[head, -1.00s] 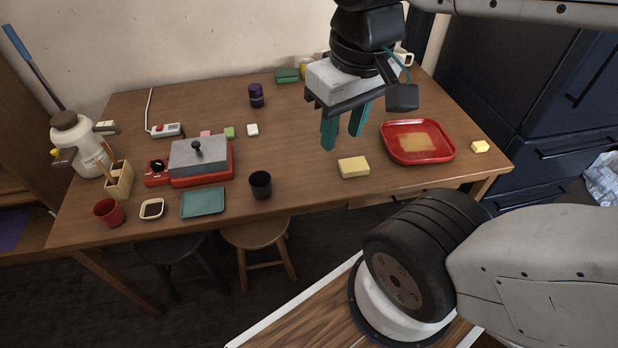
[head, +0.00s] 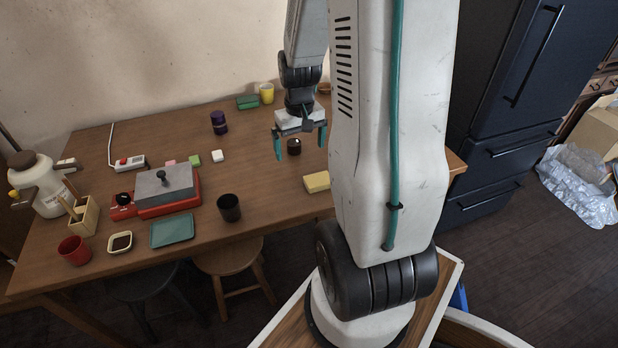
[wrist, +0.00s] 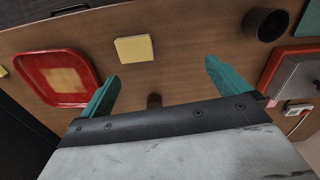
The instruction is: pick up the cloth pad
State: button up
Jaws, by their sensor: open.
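A pale yellow rectangular pad (head: 317,182), which looks like the cloth pad, lies flat on the table. My arm stands just to its right in the head view. The pad also shows whole in the wrist view (wrist: 134,49), beyond and between the fingertips, nearer the left one. My gripper (head: 300,151) has two teal fingers spread apart with nothing held. It is over the table, farther back than the pad and apart from it. In the wrist view my gripper (wrist: 161,72) is also open and empty.
A small dark round object (head: 294,146) stands below the gripper. A black cup (head: 229,208) stands left of the pad. The red tray (wrist: 93,80) is hidden behind my arm in the head view. A red-based grey press (head: 168,190) and teal tray (head: 172,230) lie farther left.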

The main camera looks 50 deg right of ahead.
jog(key=m, duration=0.1)
send_over(318, 179)
jog(key=f, duration=0.8)
jog(key=shift+s, duration=0.35)
jog(key=f, duration=0.7)
jog(key=shift+w+d+f, duration=0.1)
jog(key=shift+w+f, duration=0.3)
jog(key=shift+c, duration=0.3)
jog(key=c, duration=1)
jog(key=shift+r, duration=0.1)
